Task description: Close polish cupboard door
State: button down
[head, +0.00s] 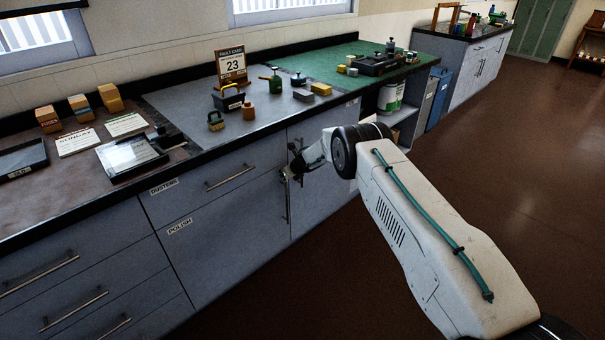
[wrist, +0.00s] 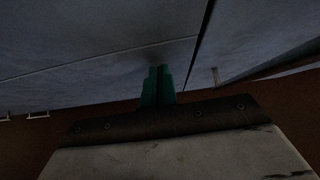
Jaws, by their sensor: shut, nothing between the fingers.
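The polish cupboard door (head: 228,245) is the grey panel with the POLISH label, below the DUSTERS drawer (head: 210,185) in the head view. It looks flush or nearly flush with the cabinet front; a small gap cannot be ruled out. A vertical bar handle (head: 287,205) stands at its right edge, partly behind my gripper. My gripper (head: 288,174) is at the upper right corner of the door. In the wrist view my gripper's green fingers (wrist: 158,74) are together and empty, near grey panels and a dark seam. Whether they touch the panel cannot be told.
Drawers with bar handles (head: 75,310) lie to the left. An open shelf with a white-green tin (head: 390,97) is to the right. The brown floor (head: 490,170) is clear.

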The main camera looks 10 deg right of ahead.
jog(key=s+d+r+m+h, duration=0.3)
jog(key=s+d+r+m, duration=0.1)
jog(key=s+d+m, duration=0.35)
jog(key=s+d+r+m+h, duration=0.3)
jog(key=s+d+m, duration=0.4)
jog(key=d, duration=0.1)
jog(key=s+d+r+m+g+h, duration=0.2)
jog(key=s+d+r+m, duration=0.1)
jog(key=s+r+m, duration=0.45)
jog(key=s+d+r+m+g+h, duration=0.1)
jog(key=s+d+r+m+g, duration=0.15)
jog(key=s+r+m, duration=0.45)
jog(key=s+a+r+m+y, duration=0.1)
jog(key=s+r+m, duration=0.3)
jog(key=s, duration=1)
jog(key=s+a+r+m+g+y, duration=0.1)
jog(key=s+a+r+m, duration=0.3)
jog(key=s+r, duration=0.7)
jog(key=s+a+r+m+y, duration=0.2)
jog(key=s+r+m, duration=0.4)
jog(key=s, duration=1.2)
notch_tip(320, 180, up, 2)
jog(key=shift+s+a, duration=0.15)
jog(key=shift+s, duration=0.05)
